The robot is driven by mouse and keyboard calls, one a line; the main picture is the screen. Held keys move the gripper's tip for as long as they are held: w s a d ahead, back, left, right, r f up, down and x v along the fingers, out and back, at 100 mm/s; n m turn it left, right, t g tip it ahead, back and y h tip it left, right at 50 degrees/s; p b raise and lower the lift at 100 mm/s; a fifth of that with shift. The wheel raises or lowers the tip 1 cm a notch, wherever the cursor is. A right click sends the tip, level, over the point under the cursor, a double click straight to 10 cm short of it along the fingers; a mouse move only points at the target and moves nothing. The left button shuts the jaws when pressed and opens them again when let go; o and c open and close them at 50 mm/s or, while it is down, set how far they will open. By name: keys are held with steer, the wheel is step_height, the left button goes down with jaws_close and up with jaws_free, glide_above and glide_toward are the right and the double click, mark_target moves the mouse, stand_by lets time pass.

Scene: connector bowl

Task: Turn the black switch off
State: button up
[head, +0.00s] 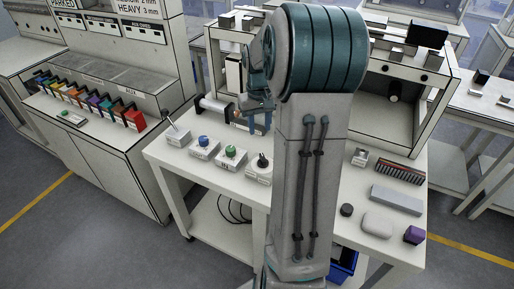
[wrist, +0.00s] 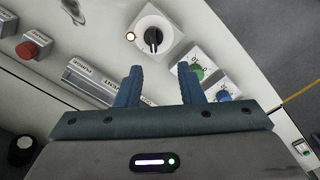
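The black switch (wrist: 152,39) is a rotary knob on a white square box, at the top centre in the wrist view. A small lit lamp (wrist: 130,37) sits beside the knob on the same box. In the head view the black switch (head: 262,161) is just left of my arm, on the white bench. My gripper (wrist: 160,72) is open and empty, its two blue fingers apart and short of the knob in the wrist view. In the head view my gripper (head: 255,115) is partly hidden behind my arm.
A green knob (head: 230,152), a blue knob (head: 203,142) and a lever switch (head: 171,122) stand left of the black switch on the bench (head: 222,183). In the wrist view a red button (wrist: 29,49) lies left. My arm hides part of the bench.

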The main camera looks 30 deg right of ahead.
mark_target(263, 157)
steer(key=f, duration=0.5)
steer(key=d+f, duration=0.1)
steer(key=f, duration=0.3)
steer(key=f+p, duration=0.1)
steer(key=f, duration=0.4)
steer(key=shift+w+d+f, duration=0.25)
steer(key=shift+d+f, duration=0.05)
steer(key=shift+d, duration=0.1)
jaws_close()
